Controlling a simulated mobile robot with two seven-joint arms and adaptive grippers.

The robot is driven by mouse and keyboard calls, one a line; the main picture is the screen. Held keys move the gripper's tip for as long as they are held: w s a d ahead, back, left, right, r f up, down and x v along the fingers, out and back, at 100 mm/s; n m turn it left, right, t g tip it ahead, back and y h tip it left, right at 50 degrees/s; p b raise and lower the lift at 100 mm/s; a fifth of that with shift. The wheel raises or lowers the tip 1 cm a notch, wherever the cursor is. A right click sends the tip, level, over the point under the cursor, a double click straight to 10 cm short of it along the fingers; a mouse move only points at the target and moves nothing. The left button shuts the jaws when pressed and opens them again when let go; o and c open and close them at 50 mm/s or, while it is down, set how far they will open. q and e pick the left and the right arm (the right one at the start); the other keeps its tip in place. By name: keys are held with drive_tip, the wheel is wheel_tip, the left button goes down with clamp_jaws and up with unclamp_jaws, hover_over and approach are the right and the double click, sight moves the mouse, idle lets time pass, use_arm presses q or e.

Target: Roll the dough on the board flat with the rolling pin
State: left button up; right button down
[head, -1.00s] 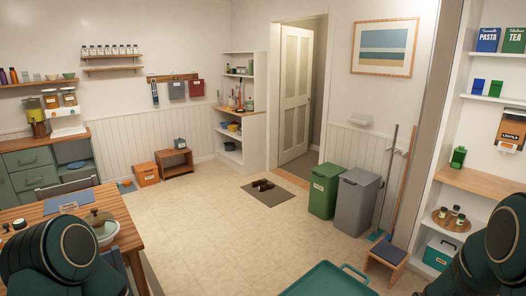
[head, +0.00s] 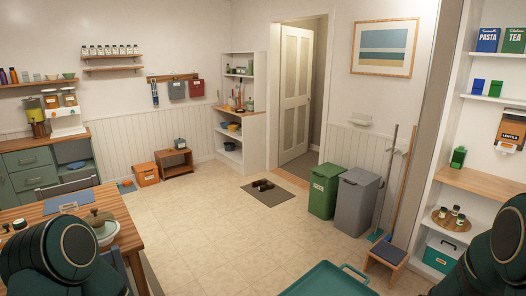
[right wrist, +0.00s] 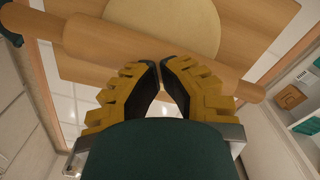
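In the right wrist view, a pale round piece of dough (right wrist: 190,22) lies on the wooden board (right wrist: 246,38) and looks flat and disc-like. The wooden rolling pin (right wrist: 100,46) lies slantwise across the view, covering the dough's near edge. My right gripper (right wrist: 160,64) has yellow ribbed fingers with dark pads. Its tips are almost together and overlap the pin in the picture; I cannot tell whether they touch it. Nothing is seen held between them. A dark teal piece (right wrist: 10,28) is by the pin's left handle. The head view shows neither board nor dough, and my left gripper is out of view.
A wooden table (head: 126,240) with a lidded white pot (head: 104,229) stands at the left in the head view. A teal tray-like top (head: 325,281) is at the bottom centre. Green (head: 324,192) and grey (head: 356,194) bins stand beyond.

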drive_tip(key=shift+s+d, duration=0.4)
drive_tip(key=shift+s, duration=0.15)
idle(0.4)
drive_tip(key=shift+w+a, duration=0.75)
drive_tip(key=shift+w, duration=0.2)
idle(0.8)
drive_tip(key=shift+s+d, duration=0.75)
drive_tip(key=shift+s, duration=0.2)
idle(0.8)
drive_tip(key=shift+w+a+p, duration=0.35)
drive_tip(key=shift+w, duration=0.15)
idle(0.5)
drive_tip(key=shift+r, duration=0.1)
wheel_tip(320, 180, up, 6)
drive_tip(key=p, duration=0.5)
drive_tip(key=shift+r+p, duration=0.3)
drive_tip(key=shift+r, duration=0.65)
